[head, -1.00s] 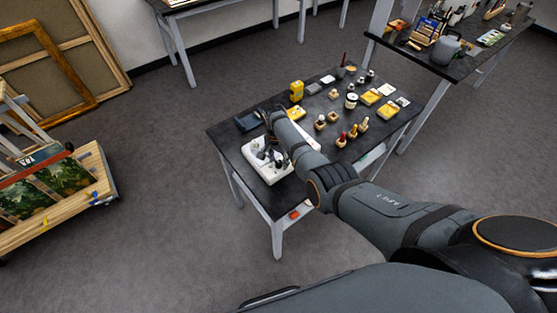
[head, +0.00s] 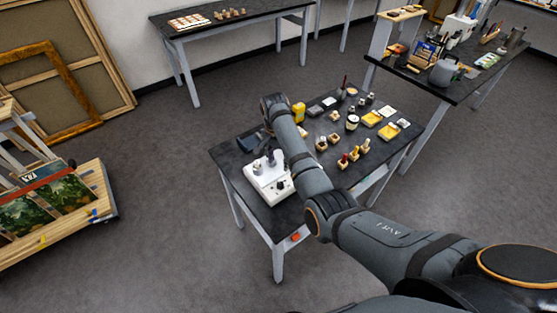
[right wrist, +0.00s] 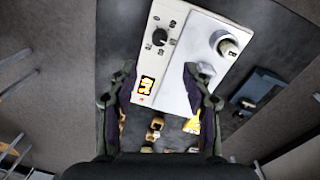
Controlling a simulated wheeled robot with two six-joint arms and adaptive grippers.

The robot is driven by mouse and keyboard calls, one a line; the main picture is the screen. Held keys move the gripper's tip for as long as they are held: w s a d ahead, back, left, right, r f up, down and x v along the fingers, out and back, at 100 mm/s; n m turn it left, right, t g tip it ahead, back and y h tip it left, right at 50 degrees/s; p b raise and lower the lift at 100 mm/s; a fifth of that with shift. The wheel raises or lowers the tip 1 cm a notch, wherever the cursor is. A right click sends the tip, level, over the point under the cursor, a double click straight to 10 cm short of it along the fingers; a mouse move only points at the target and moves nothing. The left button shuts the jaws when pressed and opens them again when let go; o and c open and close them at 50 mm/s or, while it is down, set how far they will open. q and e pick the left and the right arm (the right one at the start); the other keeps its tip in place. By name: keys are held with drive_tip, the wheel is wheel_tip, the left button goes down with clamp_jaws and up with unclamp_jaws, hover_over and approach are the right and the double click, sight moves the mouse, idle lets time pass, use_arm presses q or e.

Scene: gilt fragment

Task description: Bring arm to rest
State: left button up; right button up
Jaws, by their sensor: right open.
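My right arm reaches in from the lower right of the head view over the dark worktable (head: 236,170). Its wrist is bent near the table's far left side, and little of the gripper shows there behind the arm. In the right wrist view my right gripper (right wrist: 158,80) is open, its two fingers apart with nothing held between them. A white device (right wrist: 190,50) with a black knob and a lit orange display lies beneath the fingers. The same white device (head: 268,187) shows at the table's near left corner in the head view. My left gripper is not in view.
Yellow trays (head: 388,131), a white-lidded jar (head: 352,122) and several small wooden blocks with tools stand on the table's right part. A blue-black tray (right wrist: 258,88) lies beside the device. A wooden cart (head: 90,190) stands left, with open floor between.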

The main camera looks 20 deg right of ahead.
idle(0.3)
drive_tip(key=s+d+f+n+t, duration=0.1)
drive_tip(key=s+d+f+n, duration=0.1)
drive_tip(key=s+d+f, duration=0.35)
drive_tip(key=s+d+r+n+t, duration=0.15)
drive_tip(key=s+n, duration=0.35)
drive_tip(key=s, duration=0.6)
drive_tip(key=s+d+r+n+t, duration=0.15)
drive_tip(key=s+n, duration=0.35)
drive_tip(key=s, duration=0.7)
drive_tip(key=s+d+f+g+b, duration=0.15)
drive_tip(key=f+b, duration=0.25)
drive_tip(key=f, duration=1.4)
drive_tip(key=s+d+f+b, duration=0.15)
drive_tip(key=f+b, duration=0.25)
drive_tip(key=f, duration=1.4)
drive_tip(key=s+f+b, duration=0.3)
drive_tip(key=s+f, duration=1.3)
drive_tip(key=s, duration=0.1)
drive_tip(key=shift+s+f+m+g+b, duration=0.3)
drive_tip(key=shift+f+m+g, duration=0.05)
drive_tip(key=shift+f+m, duration=0.05)
